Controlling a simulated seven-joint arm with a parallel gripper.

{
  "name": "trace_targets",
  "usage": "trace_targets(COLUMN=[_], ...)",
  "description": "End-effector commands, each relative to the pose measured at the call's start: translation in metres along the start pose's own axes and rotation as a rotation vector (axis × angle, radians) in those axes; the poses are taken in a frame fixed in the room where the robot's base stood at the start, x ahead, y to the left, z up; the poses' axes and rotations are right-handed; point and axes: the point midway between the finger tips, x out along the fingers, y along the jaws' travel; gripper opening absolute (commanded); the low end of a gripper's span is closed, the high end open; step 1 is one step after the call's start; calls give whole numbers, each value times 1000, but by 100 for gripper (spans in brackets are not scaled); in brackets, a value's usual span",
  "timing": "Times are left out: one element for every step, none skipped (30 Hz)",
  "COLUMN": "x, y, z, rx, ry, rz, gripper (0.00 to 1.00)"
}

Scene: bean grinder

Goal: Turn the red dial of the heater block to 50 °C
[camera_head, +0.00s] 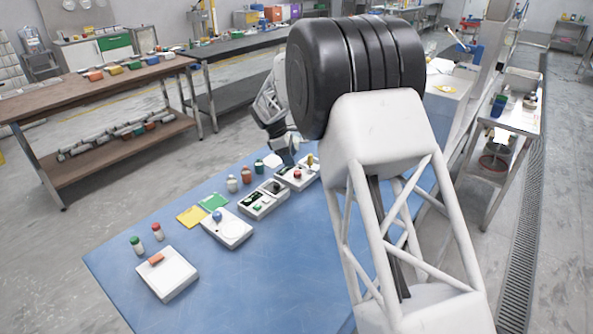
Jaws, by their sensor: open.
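A white block with a red dial (297,174), which looks like the heater block (291,184), stands at the far end of the blue table's row of devices. A small yellow part (310,160) shows at its back right. My gripper (289,160) hangs just above and behind this block, close to the dial in the picture. Its fingers are small and partly unclear, but it is open and nothing shows in it. I cannot tell whether it touches anything. The dial's marks and setting are too small to read. My large arm link covers the area right of the block.
On the blue table (190,262) stand a block with dark displays (262,201), a white device with a blue knob (226,228), a white box with an orange piece (167,273), several small bottles, and yellow (191,216) and green (214,202) pads. The table's front middle is clear.

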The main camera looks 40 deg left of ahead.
Motion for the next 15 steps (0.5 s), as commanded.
trace_targets(x=[6, 9, 14, 17, 21, 25, 29, 33, 38, 41, 44, 49, 52, 54, 57], y=[0, 0, 0, 0, 0, 0, 0, 0, 0, 0, 0, 0, 0, 0, 0], z=[0, 0, 0, 1, 1, 1, 1, 1, 1, 1, 0, 0, 0, 0, 0], rx=[0, 0, 0, 0, 0, 0, 0, 0, 0, 0, -1, -1, -1, -1, -1], ry=[-1, -1, -1, -1, -1, -1, -1, -1, -1, -1, -1, -1, -1, -1, -1], rz=[-2, -2, -2, -2, -2, -1, -1, -1, -2, -2, -2, -1, -1, -1, -1], gripper=[56, 56, 56, 56, 56, 56, 56, 56, 56, 56, 56, 56, 56, 56, 56])
